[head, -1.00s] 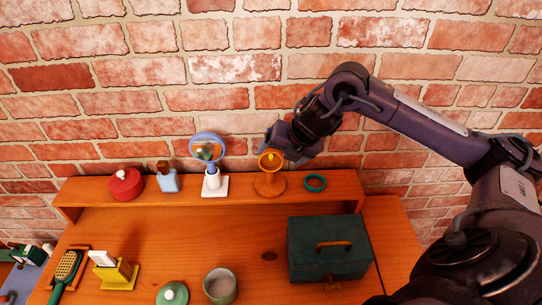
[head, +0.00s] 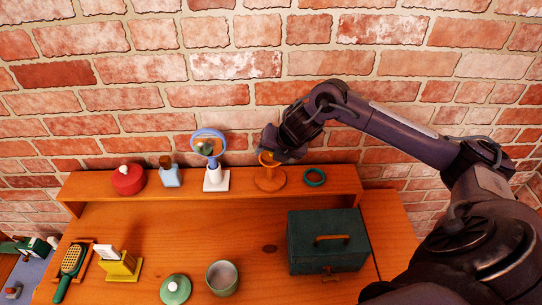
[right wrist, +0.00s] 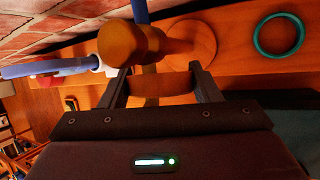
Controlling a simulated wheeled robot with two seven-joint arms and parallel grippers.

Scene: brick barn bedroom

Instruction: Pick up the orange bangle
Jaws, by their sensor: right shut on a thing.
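The orange bangle (head: 266,161) is around the top of an orange-brown stand (head: 270,181) on the raised shelf. My right gripper (head: 271,153) is over the top of the stand and covers part of the bangle. In the right wrist view, my right gripper (right wrist: 158,75) is shut on the bangle (right wrist: 161,85), which shows as an orange band between its fingers. The stand's rounded post (right wrist: 128,43) and round base (right wrist: 191,42) are just beyond it. I cannot tell whether the bangle is clear of the post. My left gripper is out of view.
A teal ring (head: 314,177) lies right of the stand. A blue-rimmed mirror (head: 209,142) on a white base, a blue bottle (head: 170,176) and a red pot (head: 128,179) stand to the left. A green box (head: 327,241) sits below the shelf (head: 238,188). The brick wall is close behind.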

